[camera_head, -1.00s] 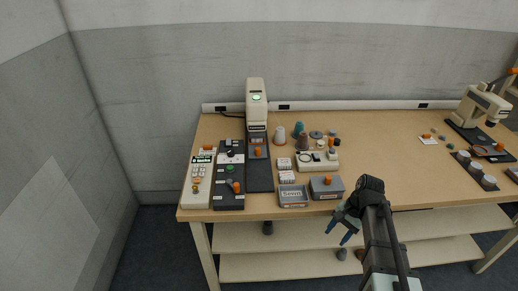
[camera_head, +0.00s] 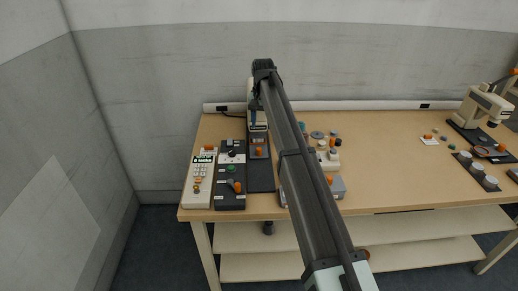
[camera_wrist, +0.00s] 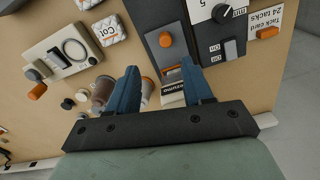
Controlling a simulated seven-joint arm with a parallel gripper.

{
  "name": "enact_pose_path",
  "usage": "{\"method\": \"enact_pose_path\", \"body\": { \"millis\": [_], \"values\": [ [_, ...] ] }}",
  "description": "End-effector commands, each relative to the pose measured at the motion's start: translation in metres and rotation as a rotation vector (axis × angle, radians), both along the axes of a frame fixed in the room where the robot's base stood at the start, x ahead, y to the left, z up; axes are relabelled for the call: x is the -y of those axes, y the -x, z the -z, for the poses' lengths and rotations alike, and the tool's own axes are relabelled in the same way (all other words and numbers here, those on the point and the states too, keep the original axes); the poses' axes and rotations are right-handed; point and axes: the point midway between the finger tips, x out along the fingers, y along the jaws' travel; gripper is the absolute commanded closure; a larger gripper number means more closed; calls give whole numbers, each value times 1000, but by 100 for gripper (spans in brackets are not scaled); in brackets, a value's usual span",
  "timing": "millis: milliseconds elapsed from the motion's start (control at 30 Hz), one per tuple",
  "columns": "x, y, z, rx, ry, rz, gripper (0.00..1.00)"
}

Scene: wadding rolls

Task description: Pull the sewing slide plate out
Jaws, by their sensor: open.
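The sewing slide plate (camera_head: 258,142) is a grey strip on the dark base at the foot of the cream sewing machine (camera_head: 250,93). It carries an orange knob (camera_head: 259,152). In the wrist view the slide plate (camera_wrist: 173,50) and its orange knob (camera_wrist: 165,40) lie beyond my fingertips, roughly between their lines. In the head view my gripper (camera_head: 253,122) is in front of the sewing machine head, and my arm hides part of the machine.
Left of the slide plate stand a dark control panel (camera_head: 230,201) with a dial and a cream keypad unit (camera_head: 198,188). Thread spools (camera_wrist: 103,90) and a cream device (camera_wrist: 62,52) with an orange knob are on the other side. My arm covers trays and boxes there. The table's middle is clear.

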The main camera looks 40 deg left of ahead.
Motion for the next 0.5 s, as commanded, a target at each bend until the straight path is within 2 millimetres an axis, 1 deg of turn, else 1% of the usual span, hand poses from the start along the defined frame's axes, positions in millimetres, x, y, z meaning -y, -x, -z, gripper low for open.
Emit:
{"method": "enact_pose_path", "body": {
  "millis": [33, 67, 167, 233, 367, 500],
  "values": [
    [-10, -1, -3, 6, 2, -12, 49],
    [-12, -1, -4, 9, 3, -17, 49],
    [-14, -1, 0, 13, 6, -24, 49],
    [-13, 0, 6, 13, 6, -24, 49],
    [-12, 0, 26, 11, 5, -23, 49],
    [-12, 0, 50, 11, 5, -22, 49]
  ]
}}
